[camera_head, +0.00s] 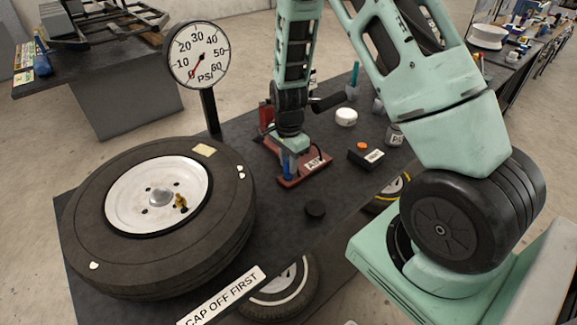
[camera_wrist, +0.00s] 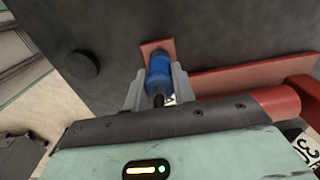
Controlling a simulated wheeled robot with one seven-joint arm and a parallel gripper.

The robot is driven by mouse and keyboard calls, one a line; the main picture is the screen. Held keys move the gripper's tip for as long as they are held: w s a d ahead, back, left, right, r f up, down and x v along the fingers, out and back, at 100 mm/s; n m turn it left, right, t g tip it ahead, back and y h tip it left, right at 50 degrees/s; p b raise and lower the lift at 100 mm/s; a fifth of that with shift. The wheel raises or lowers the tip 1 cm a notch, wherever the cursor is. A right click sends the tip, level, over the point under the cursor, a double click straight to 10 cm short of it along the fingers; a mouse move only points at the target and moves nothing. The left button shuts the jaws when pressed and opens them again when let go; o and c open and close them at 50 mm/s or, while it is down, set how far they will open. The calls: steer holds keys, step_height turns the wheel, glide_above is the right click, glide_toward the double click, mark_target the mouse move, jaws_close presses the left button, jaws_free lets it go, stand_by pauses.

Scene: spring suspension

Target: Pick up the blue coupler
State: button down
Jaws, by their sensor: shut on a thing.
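The blue coupler (camera_wrist: 158,76) is a short blue cylinder with a dark end. In the wrist view it sits between the two grey fingers of my gripper (camera_wrist: 157,88), which are shut on it. It is over the corner of a red tray (camera_wrist: 150,46); I cannot tell whether it touches the tray. In the head view the coupler (camera_head: 287,166) shows at the near left end of the red tray (camera_head: 292,183), which bears a label that seems to read "AIR". My gripper (camera_head: 288,150) is mostly hidden there by my wrist.
A large tyre with a white wheel (camera_head: 120,195) lies left on the dark table (camera_head: 270,230). A PSI gauge (camera_head: 196,56) stands behind it. A black cap (camera_head: 315,209) lies in front of the tray. A black box with an orange button (camera_head: 366,156) and a white roll (camera_head: 346,117) are right.

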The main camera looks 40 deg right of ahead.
steer(key=shift+r, duration=0.1)
step_height(320, 180, up, 21)
steer(key=p, duration=0.1)
stand_by(0.8)
